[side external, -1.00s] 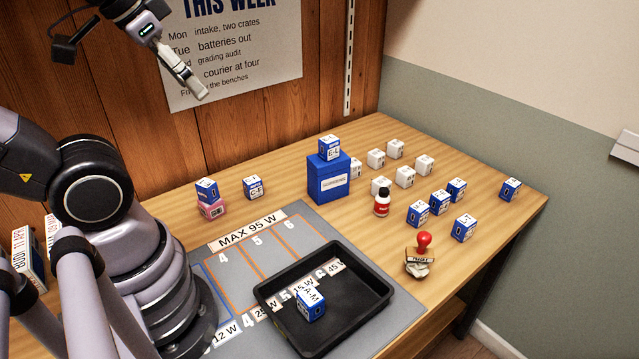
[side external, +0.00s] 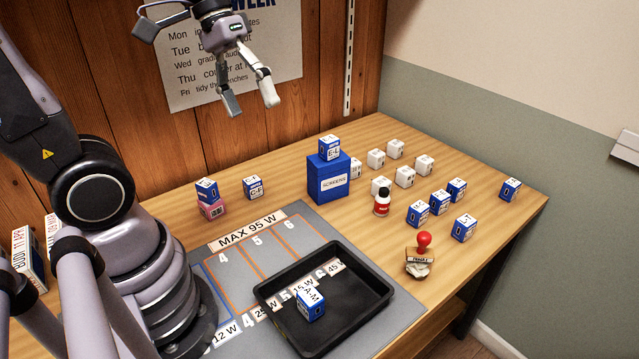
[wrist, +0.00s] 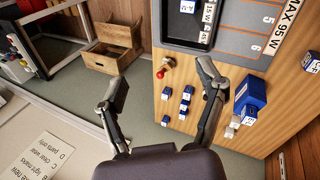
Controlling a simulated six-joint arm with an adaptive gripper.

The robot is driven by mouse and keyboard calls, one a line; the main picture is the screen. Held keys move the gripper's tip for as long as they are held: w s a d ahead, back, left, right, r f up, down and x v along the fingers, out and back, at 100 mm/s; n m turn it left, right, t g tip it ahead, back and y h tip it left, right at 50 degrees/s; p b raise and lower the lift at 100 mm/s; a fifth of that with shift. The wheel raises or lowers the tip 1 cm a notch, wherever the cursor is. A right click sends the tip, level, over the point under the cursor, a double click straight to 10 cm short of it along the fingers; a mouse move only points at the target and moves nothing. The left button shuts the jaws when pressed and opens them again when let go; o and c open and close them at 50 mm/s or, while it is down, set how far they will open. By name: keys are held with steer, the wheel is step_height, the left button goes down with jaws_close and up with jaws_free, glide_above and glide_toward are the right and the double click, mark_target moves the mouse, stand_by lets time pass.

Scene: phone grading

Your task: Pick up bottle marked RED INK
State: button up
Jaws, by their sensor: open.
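A small bottle (side external: 382,203) with a red body, a pale label and a black cap stands upright on the wooden table, right of the blue box. Its label is too small to read. I cannot make it out in the wrist view, where a finger covers part of the table. My gripper (side external: 250,102) is open and empty, high above the back of the table in front of the wall poster. It is well to the left of the bottle and above it. Its spread fingers also show in the wrist view (wrist: 162,77).
A blue box (side external: 328,185) with a block on top stands just left of the bottle. White cubes (side external: 405,177) and blue-and-white cubes (side external: 440,202) lie around it. A red-handled stamp (side external: 423,245) and black tray (side external: 360,310) are nearer the front.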

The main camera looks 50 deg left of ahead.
steer(key=w+d+f+n+g+h, duration=0.25)
steer(key=w+d+n+h, duration=0.3)
steer(key=w, duration=0.45)
steer(key=n+t, duration=1.6)
steer(key=n, duration=0.4)
glide_above(380, 201)
steer(key=s+a, duration=0.1)
steer(key=a, duration=0.1)
step_height(380, 201, down, 28)
steer(key=shift+n, duration=0.25)
steer(key=f, duration=0.6)
steer(key=shift+s+a+f, duration=0.25)
steer(key=shift+f, duration=0.1)
steer(key=shift+x, duration=1.2)
steer(key=shift+w+d, duration=0.15)
steer(key=shift+w, duration=0.15)
steer(key=shift+c, duration=0.2)
